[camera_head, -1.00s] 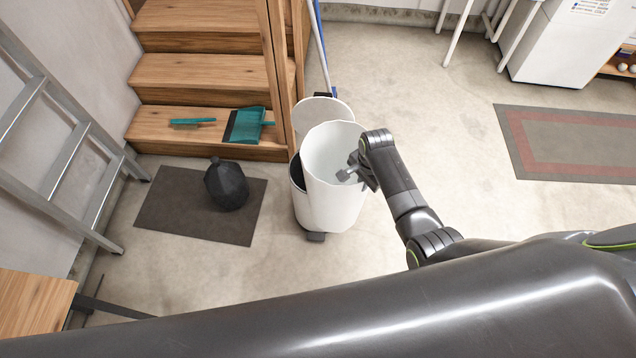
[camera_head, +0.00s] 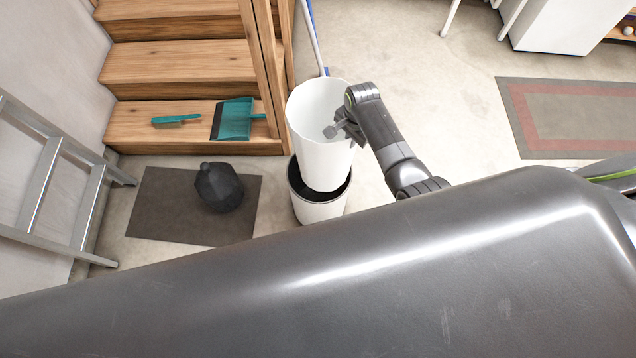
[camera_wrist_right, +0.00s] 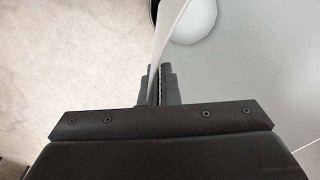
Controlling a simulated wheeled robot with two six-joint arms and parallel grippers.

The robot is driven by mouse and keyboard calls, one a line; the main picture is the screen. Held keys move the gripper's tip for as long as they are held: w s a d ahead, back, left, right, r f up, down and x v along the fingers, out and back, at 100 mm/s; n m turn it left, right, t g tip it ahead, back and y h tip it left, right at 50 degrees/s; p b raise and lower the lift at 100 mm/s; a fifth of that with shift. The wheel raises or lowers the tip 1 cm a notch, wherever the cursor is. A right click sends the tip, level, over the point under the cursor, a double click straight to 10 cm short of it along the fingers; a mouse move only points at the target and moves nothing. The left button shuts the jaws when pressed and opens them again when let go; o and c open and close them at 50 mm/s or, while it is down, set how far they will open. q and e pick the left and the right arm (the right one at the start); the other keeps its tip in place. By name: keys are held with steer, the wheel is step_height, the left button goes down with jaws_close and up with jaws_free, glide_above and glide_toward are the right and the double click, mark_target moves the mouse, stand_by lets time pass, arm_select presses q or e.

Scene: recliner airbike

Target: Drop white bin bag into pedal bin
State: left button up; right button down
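The white bin bag (camera_head: 318,150) is an open-topped, tube-like white liner. It stands roughly upright above the pedal bin (camera_head: 320,211), a white bin with a dark opening. The bag's lower end overlaps the bin's mouth in the head view; I cannot tell whether it is inside. My right gripper (camera_head: 341,129) is shut on the bag's right rim. In the right wrist view the bag's thin wall (camera_wrist_right: 171,45) runs between the fingers (camera_wrist_right: 160,90). The bin's lid is hidden behind the bag. My left gripper is not in view.
Wooden steps (camera_head: 180,68) with a teal dustpan (camera_head: 233,118) and brush (camera_head: 176,119) rise behind left. A black bag-like object (camera_head: 218,187) sits on a dark mat (camera_head: 160,205). A metal ladder (camera_head: 40,190) leans at left. Floor right of the bin is clear up to a rug (camera_head: 570,115).

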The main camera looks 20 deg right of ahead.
mark_target(347, 160)
step_height(347, 160, down, 13)
steer(key=b, duration=1.1)
steer(key=shift+w+f+b, duration=0.1)
steer(key=shift+b, duration=0.3)
step_height(347, 160, down, 7)
steer(key=b, duration=0.7)
steer(key=shift+r, duration=0.2)
